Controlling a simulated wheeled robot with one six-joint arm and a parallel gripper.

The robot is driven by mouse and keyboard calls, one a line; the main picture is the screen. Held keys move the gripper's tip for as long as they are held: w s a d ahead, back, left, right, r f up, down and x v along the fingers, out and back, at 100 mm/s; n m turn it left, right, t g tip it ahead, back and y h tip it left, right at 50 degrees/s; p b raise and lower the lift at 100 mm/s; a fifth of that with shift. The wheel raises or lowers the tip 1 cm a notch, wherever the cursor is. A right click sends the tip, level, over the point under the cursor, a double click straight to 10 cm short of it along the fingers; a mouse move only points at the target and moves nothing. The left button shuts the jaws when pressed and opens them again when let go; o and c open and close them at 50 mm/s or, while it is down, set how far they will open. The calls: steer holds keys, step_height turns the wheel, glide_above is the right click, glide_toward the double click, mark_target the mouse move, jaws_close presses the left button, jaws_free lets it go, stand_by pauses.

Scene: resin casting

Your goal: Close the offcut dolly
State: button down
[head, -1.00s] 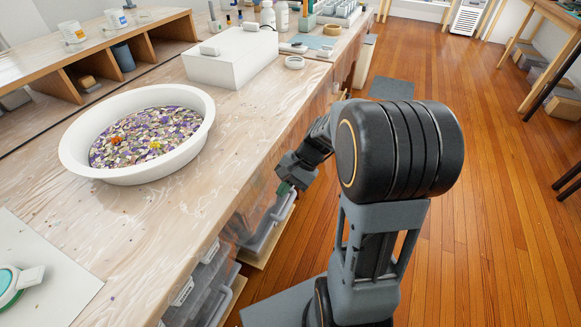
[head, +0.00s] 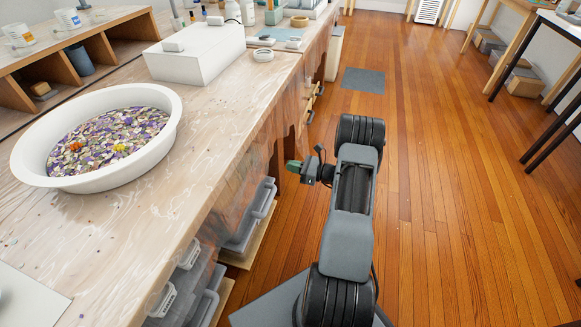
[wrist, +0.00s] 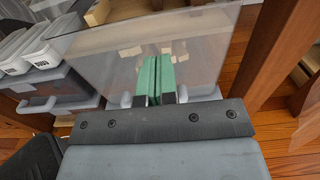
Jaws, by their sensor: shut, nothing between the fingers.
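The offcut dolly appears to be the clear bin with grey edging under the bench; its side shows in the head view (head: 249,228). In the wrist view a large clear panel (wrist: 105,60), seemingly its raised lid, stands tilted, with pale wood blocks (wrist: 130,52) showing through it. A grey rim (wrist: 208,94) runs along its lower edge. My gripper (head: 292,166) has green fingers pressed together and empty. In the wrist view the fingers (wrist: 158,62) overlap the clear panel; I cannot tell whether they touch it.
Other lidded grey bins (wrist: 48,45) stand at the left under the bench. A wooden bench leg (wrist: 283,55) rises at the right. The workbench (head: 150,220) above carries a white basin (head: 170,130) and a white box (head: 205,58).

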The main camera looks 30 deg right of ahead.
mark_target(258, 158)
steer(key=b+x, duration=0.3)
steer(key=x, duration=0.8)
steer(key=shift+a, duration=0.1)
